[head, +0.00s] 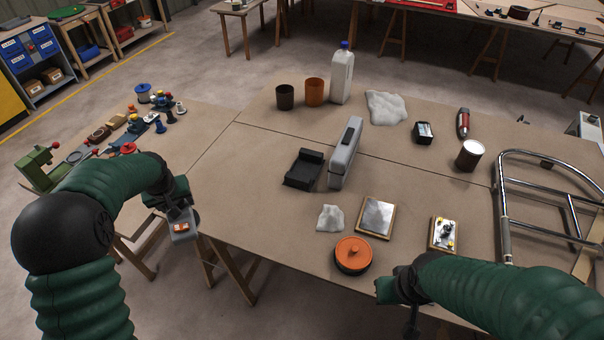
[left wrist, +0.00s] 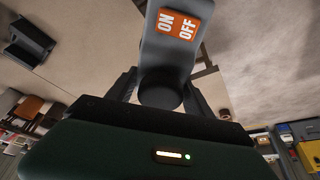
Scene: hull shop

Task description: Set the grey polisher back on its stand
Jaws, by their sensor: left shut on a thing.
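My left gripper (head: 178,208) is shut on a grey tool with an orange label, which I take as the grey polisher (head: 184,236). It holds it in the air at the main table's left front edge. In the left wrist view the polisher (left wrist: 173,52) shows an ON/OFF label, with its dark round part between the fingers (left wrist: 160,92). A black open holder, likely the stand (head: 303,169), sits empty on the table, well right of the gripper. My right gripper (head: 402,290) is at the front edge; its jaws are mostly hidden.
A long grey block (head: 346,152) stands right beside the black holder. An orange-lidded round tin (head: 352,255), a white cloth (head: 330,218) and a framed plate (head: 377,217) lie in front. Cups (head: 314,92) and a white bottle (head: 342,75) stand behind. The table's left part is clear.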

